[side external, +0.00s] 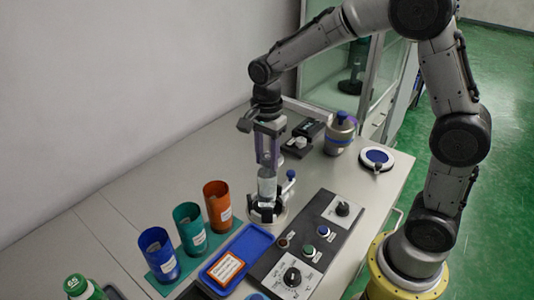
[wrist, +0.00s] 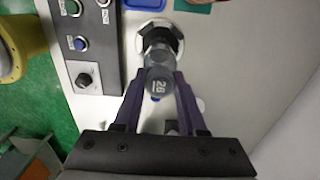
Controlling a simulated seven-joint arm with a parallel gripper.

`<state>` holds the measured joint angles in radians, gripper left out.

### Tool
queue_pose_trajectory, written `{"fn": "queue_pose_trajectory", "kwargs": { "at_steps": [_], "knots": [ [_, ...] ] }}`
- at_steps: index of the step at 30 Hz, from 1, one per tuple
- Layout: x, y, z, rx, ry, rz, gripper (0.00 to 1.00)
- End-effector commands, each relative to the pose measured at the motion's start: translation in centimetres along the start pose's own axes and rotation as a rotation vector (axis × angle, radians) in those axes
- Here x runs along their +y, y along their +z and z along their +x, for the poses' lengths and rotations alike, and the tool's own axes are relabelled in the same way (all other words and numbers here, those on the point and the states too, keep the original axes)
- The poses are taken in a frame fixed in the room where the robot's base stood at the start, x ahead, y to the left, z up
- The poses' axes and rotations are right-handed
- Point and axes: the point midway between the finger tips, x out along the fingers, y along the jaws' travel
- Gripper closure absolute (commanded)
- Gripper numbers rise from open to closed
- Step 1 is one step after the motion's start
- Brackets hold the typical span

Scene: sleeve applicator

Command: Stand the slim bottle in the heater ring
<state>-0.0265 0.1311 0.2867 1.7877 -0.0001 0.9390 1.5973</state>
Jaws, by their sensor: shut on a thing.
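The slim bottle (side external: 267,185) is pale, with a grey cap marked 28 that shows in the wrist view (wrist: 160,86). My gripper (side external: 267,160) points down and is shut on its upper part; the purple fingers (wrist: 160,80) lie on either side of the cap. The bottle looks about upright. The heater ring (side external: 260,217), a pale round base with dark parts around its opening, is directly below; it also shows in the wrist view (wrist: 147,28). The bottle hides part of the opening, and I cannot tell whether its foot is inside or just above.
Blue (side external: 159,254), teal (side external: 190,228) and orange (side external: 217,206) cups stand at the left. A blue tray (side external: 259,240) with a labelled card and a control panel (side external: 325,225) lie close to the ring. A metal canister (side external: 339,135) and a white disc (side external: 376,160) stand behind.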

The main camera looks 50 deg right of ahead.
Motion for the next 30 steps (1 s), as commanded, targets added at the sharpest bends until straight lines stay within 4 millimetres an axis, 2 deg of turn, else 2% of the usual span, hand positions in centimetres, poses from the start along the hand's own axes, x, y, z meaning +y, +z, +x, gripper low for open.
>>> {"fn": "queue_pose_trajectory", "kwargs": {
  "at_steps": [13, 23, 24, 30],
  "knots": [
    [0.0, 0.0, 1.5, 0.000, 0.000, 0.000, 1.00],
    [0.0, 0.0, 1.7, 0.000, -0.001, 0.000, 1.00],
    [0.0, 0.0, 1.7, 0.000, -0.001, 0.000, 0.58],
    [0.0, 0.0, 1.7, 0.000, -0.001, 0.000, 0.25]
  ]
}}
